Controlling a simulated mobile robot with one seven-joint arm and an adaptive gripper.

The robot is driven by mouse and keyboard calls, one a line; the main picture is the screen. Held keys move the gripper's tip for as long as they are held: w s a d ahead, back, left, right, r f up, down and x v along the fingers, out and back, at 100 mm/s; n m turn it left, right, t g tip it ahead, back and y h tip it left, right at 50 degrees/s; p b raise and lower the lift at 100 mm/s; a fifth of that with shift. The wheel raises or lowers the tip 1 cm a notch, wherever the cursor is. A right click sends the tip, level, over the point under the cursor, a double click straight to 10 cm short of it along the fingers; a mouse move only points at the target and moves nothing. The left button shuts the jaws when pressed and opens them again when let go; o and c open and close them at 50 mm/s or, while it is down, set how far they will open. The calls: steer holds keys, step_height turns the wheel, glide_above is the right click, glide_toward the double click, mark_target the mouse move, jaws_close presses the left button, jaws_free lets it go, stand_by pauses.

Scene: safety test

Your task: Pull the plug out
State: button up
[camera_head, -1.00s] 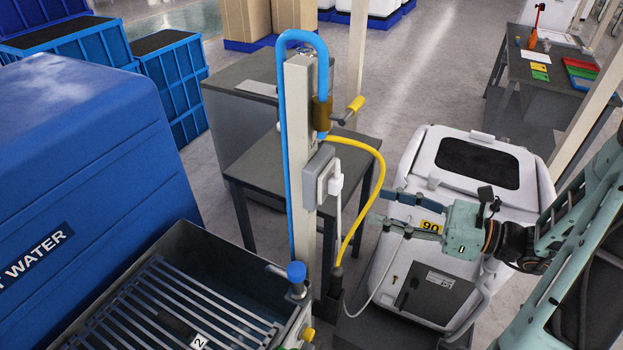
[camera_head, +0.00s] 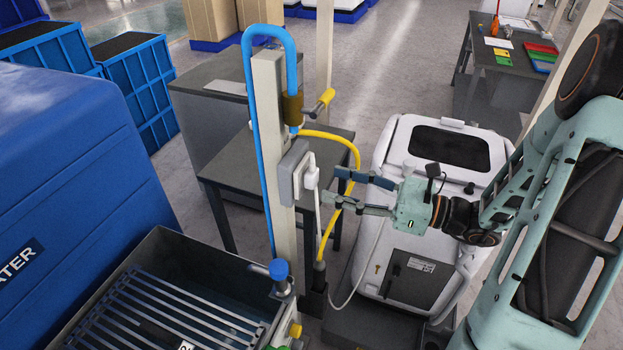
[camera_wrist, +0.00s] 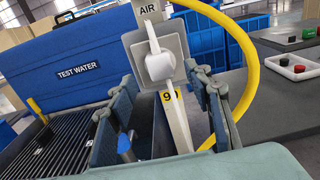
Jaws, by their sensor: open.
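The white plug (camera_head: 311,178) sits in the grey socket box (camera_head: 292,168) on the pale post, its white cord hanging down. In the wrist view the plug (camera_wrist: 158,66) is upper centre, in front of the socket box (camera_wrist: 176,40). My gripper (camera_head: 329,184) is open and empty, a short way right of the plug in the head view. In the wrist view its two fingers (camera_wrist: 160,82) spread to either side of the plug and cord line. Contact is not visible.
A yellow hose (camera_head: 354,152) loops close by my fingers; it also runs beside the right finger in the wrist view (camera_wrist: 248,75). A blue pipe (camera_head: 256,130) climbs the post. A white machine (camera_head: 395,165) stands right, a grated basin (camera_head: 165,310) front left.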

mark_target(317, 179)
steer(key=shift+x, duration=2.2)
steer(key=shift+p, duration=0.35)
steer(key=shift+c, duration=0.5)
jaws_close()
steer(key=shift+d, duration=0.1)
steer(key=shift+p+v, duration=0.3)
steer(key=shift+v, duration=2.6)
